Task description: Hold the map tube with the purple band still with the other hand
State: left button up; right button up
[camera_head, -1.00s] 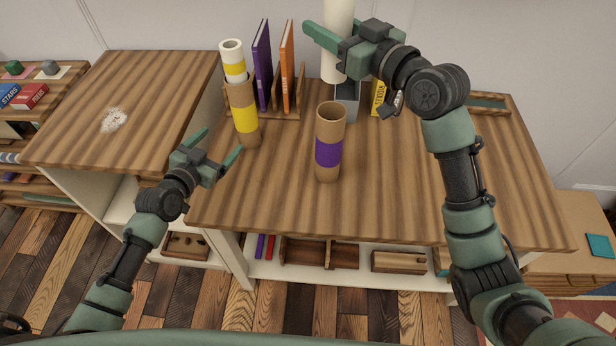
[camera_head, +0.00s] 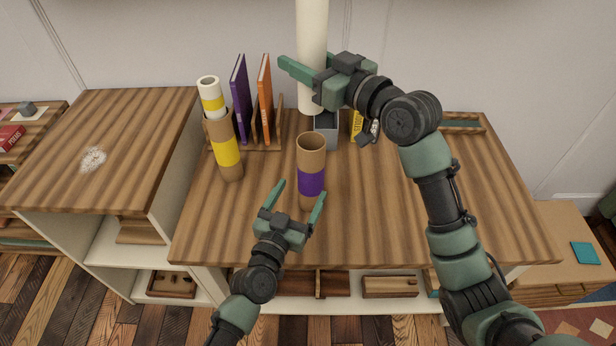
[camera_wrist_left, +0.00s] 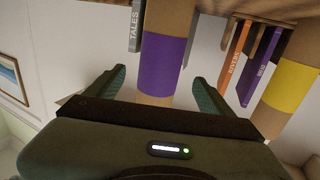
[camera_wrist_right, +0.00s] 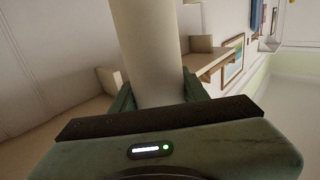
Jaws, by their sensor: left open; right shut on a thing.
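The map tube with the purple band (camera_head: 311,183) stands upright and open-topped on the desk. My left gripper (camera_head: 296,200) is open just in front of it. In the left wrist view the tube's purple band (camera_wrist_left: 165,66) shows between my two spread fingers, and I cannot tell if either finger touches it. My right gripper (camera_head: 305,80) is shut on a cream rolled map (camera_head: 313,40), held upright above and behind the tube. The rolled map also fills the space between the fingers in the right wrist view (camera_wrist_right: 150,50). Its top is out of the head view.
A yellow-banded tube (camera_head: 227,153) with a roll in it stands to the left. Behind are a purple book (camera_head: 241,98), an orange book (camera_head: 265,98) in a wooden rack, a grey holder (camera_head: 327,130) and a yellow book (camera_head: 356,126).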

aim_at(311, 173)
pick_arm(q)
jog(key=x, duration=0.7)
jog(key=shift+w+d, duration=0.15)
jog(key=shift+w, duration=0.25)
jog(key=c, duration=1.5)
jog(key=shift+o, duration=0.2)
pick_arm(e)
jog(key=shift+s+f, duration=0.1)
jog(key=shift+f, duration=1.85)
